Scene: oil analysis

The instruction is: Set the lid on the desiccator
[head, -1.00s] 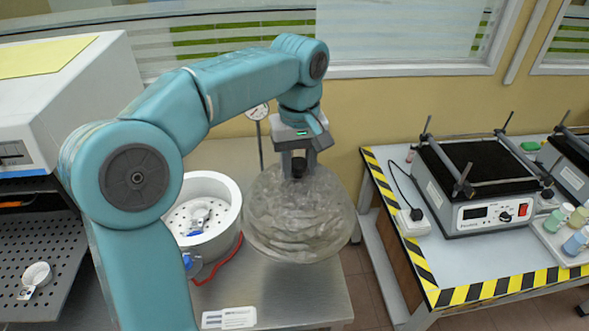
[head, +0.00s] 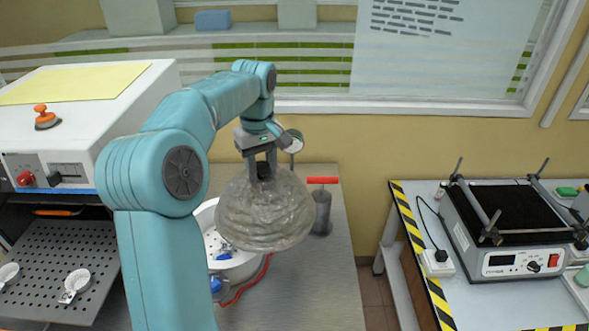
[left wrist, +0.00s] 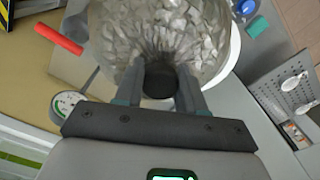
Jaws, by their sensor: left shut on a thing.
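A clear domed glass lid (head: 264,212) with a dark knob hangs from my left gripper (head: 262,172), which is shut on the knob. The lid also fills the top middle of the left wrist view (left wrist: 130,40), with the jaws on either side of the knob (left wrist: 159,83). The desiccator base (head: 207,217) is a white round bowl on the steel table, with a blue tap and a red hose. The lid is in front of the bowl's right part in the head view and hides it. The lid appears raised and offset to the right. My right gripper is not in view.
A grey cylinder with a red handle (head: 322,207) stands right of the lid. A round gauge (head: 293,141) is behind it. The steel table (head: 325,285) is clear at front right. A white oven (head: 90,110) stands left, above a perforated shelf (head: 70,262) with small dishes.

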